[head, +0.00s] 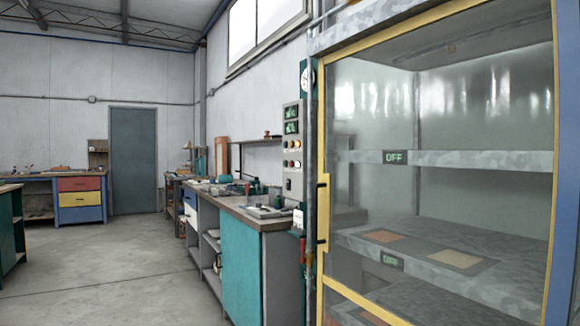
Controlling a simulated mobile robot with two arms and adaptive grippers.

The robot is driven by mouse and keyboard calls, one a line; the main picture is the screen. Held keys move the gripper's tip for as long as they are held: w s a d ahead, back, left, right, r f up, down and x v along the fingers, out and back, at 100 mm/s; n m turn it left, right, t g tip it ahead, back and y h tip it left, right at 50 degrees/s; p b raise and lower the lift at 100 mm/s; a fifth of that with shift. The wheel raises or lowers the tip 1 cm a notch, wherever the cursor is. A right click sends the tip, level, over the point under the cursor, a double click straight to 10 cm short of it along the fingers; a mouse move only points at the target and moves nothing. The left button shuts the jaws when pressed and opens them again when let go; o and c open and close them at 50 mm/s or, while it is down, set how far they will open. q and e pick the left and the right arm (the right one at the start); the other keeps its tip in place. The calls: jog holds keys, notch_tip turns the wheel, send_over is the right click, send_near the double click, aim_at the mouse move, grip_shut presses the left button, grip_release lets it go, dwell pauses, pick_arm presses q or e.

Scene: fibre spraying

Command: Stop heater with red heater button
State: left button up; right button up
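A grey control panel (294,186) is on the wall side, left of the cabinet. It has two green-lit displays (291,120) at the top and small coloured buttons (293,154) below them. The buttons are too small to tell surely which is the red heater button. The heater cabinet (438,46) stands at the right, with a yellow-framed glass door that looks closed. Its upper shelf display (396,157) reads OFF in green. A lower display (392,261) also seems to read OFF. Neither of my grippers is in view.
A workbench (240,262) with teal and grey cupboards and tools on top runs along the wall, below the panel. Another bench with red and yellow drawers (80,190) stands far left by a grey door (133,160). The concrete floor (120,275) at left is clear.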

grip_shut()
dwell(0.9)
pick_arm(q)
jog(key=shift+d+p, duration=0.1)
jog(key=shift+p, duration=0.45)
pick_arm(e)
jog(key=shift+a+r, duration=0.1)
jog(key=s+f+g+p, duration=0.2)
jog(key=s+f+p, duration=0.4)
jog(key=p, duration=2)
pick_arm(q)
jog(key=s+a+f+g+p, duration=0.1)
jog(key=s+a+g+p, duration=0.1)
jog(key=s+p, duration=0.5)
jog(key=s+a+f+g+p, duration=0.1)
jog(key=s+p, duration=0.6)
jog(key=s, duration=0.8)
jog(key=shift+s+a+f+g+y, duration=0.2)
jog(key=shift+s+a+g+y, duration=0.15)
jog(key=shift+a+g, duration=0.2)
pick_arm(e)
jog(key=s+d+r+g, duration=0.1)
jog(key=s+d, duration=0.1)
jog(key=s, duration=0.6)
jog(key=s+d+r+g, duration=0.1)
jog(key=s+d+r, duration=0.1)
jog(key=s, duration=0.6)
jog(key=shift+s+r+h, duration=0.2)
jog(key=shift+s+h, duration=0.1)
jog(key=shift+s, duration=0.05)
